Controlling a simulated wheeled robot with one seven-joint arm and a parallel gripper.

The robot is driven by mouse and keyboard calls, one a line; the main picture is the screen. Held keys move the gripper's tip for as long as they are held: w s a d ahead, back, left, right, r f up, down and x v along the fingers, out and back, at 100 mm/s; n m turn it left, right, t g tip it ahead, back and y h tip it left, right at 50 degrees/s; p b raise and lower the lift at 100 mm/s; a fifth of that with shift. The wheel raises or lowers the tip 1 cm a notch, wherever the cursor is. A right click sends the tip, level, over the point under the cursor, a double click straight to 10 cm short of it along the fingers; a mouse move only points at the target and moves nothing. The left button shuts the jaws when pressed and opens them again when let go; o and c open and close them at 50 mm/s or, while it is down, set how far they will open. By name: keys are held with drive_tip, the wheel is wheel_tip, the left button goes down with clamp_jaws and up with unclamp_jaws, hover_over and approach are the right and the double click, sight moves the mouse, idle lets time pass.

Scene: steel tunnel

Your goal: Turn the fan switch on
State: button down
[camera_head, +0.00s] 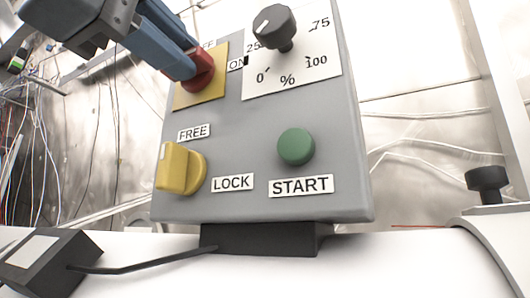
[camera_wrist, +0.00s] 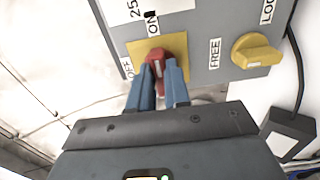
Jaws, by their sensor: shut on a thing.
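The red fan switch (camera_head: 200,72) sits on a yellow plate (camera_head: 185,97) with OFF and ON labels, at the upper left of the grey control box (camera_head: 235,140). It also shows in the wrist view (camera_wrist: 158,54), between my blue fingers. My gripper (camera_head: 190,62) is shut on the red switch, one finger on each side of it. In the wrist view my gripper (camera_wrist: 160,75) covers the near part of the yellow plate. A pale mark shows on the switch, but its exact direction is hard to tell.
A black dial (camera_head: 274,27) on a white percent scale is right of the switch. A yellow FREE/LOCK knob (camera_head: 180,168) and a green START button (camera_head: 296,147) are lower down. A black box (camera_head: 45,262) with a cable lies at lower left.

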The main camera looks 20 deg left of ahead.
idle(0.3)
drive_tip(key=c, duration=1.1)
unclamp_jaws()
drive_tip(key=s, duration=0.5)
drive_tip(key=s+p, duration=0.1)
drive_tip(key=s, duration=0.1)
drive_tip(key=shift+s+a, duration=0.3)
drive_tip(key=shift+s, duration=0.1)
